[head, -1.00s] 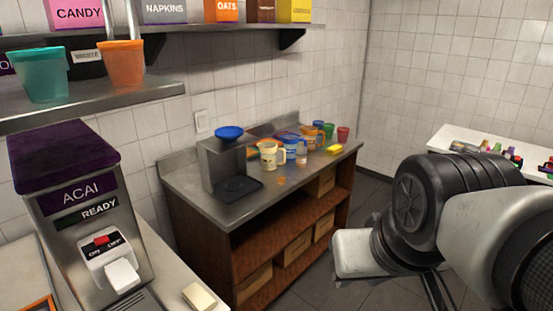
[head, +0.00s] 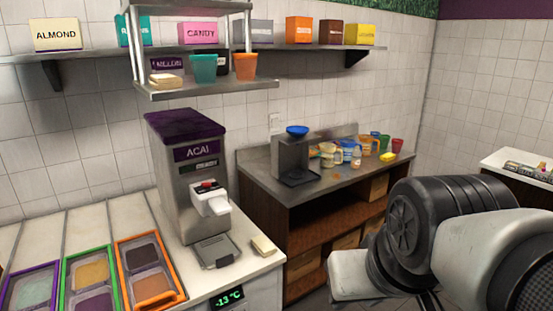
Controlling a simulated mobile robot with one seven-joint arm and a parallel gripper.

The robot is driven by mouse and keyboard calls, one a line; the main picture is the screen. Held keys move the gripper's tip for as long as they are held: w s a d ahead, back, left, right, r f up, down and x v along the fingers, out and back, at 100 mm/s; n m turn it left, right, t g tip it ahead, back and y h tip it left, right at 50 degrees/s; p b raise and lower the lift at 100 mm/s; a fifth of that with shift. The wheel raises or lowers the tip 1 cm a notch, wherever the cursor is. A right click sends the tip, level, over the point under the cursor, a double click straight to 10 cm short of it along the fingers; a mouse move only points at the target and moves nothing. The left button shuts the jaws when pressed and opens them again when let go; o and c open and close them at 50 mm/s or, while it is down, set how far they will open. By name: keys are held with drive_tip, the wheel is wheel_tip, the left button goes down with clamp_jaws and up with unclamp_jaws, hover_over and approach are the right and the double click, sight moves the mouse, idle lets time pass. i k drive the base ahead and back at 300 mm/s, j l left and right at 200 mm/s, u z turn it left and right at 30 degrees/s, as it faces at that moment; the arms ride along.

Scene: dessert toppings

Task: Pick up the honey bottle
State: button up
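No bottle can be surely read as the honey bottle. A small bottle-like thing with a pale amber look (head: 356,157) stands at the front of the group of cups on the steel counter (head: 262,168). It is too small to tell what it is. My arm fills the lower right of the head view, bent, far in front of and to the right of that counter. My gripper's fingers do not show, so nothing can be seen in them.
An acai machine (head: 190,190) stands on the near counter, beside topping trays (head: 150,270) at lower left. Shelves with boxes and cups hang above. A white table (head: 510,160) is at right.

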sight(356, 154)
drive_tip(key=i+l+u, duration=0.15)
drive_tip(key=u, duration=0.3)
drive_tip(key=i+l+u, duration=0.15)
drive_tip(key=u, duration=0.35)
drive_tip(key=i+l, duration=0.25)
drive_tip(key=l, duration=0.3)
drive_tip(key=i+l, duration=0.2)
drive_tip(key=l, duration=0.35)
drive_tip(key=i+l, duration=0.25)
drive_tip(key=l, duration=0.3)
drive_tip(key=i+l, duration=0.2)
drive_tip(key=l, duration=0.35)
drive_tip(key=i+l, duration=0.25)
drive_tip(key=l, duration=0.3)
drive_tip(key=i+l, duration=0.2)
drive_tip(key=l, duration=0.35)
drive_tip(key=i+l, duration=0.25)
drive_tip(key=l, duration=0.3)
drive_tip(key=i+l, duration=0.25)
drive_tip(key=l, duration=0.3)
